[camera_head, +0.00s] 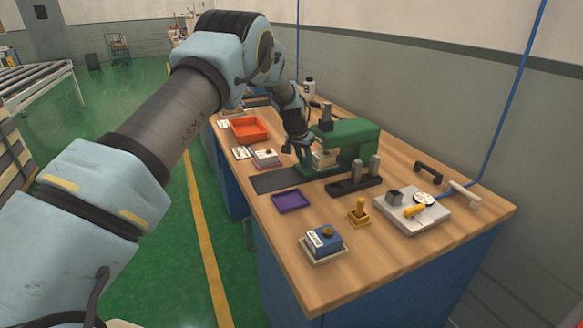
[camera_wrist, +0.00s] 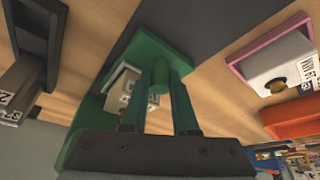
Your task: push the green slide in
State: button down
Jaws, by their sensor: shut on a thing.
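The green press-like fixture (camera_head: 350,132) stands on the wooden bench. Its low green slide (camera_head: 310,172) sticks out at the front toward a dark strip; the slide's flat plate also shows in the wrist view (camera_wrist: 150,47). A cream block with lettering (camera_wrist: 122,88) sits on the slide beside my gripper. My gripper (camera_wrist: 161,78) points down over the slide and is shut on its upright green knob (camera_wrist: 161,72). In the head view my gripper (camera_head: 302,148) is at the fixture's front left, and the knob is hidden there.
A dark strip (camera_head: 272,182) lies in front of the slide. An orange tray (camera_head: 250,130), a purple tray (camera_head: 291,201) and a blue box (camera_head: 322,240) stand nearby. A black stand with two grey posts (camera_head: 352,183) is close on the right.

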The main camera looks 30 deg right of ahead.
jog(key=shift+d+r, duration=0.1)
jog(key=shift+d, duration=0.25)
jog(key=c, duration=1)
grip_release()
jog(key=shift+d, duration=0.15)
jog(key=shift+a, duration=0.2)
jog(key=b+v, duration=0.3)
jog(key=v, duration=0.7)
jog(key=shift+s+r, duration=0.15)
jog(key=shift+r, duration=0.2)
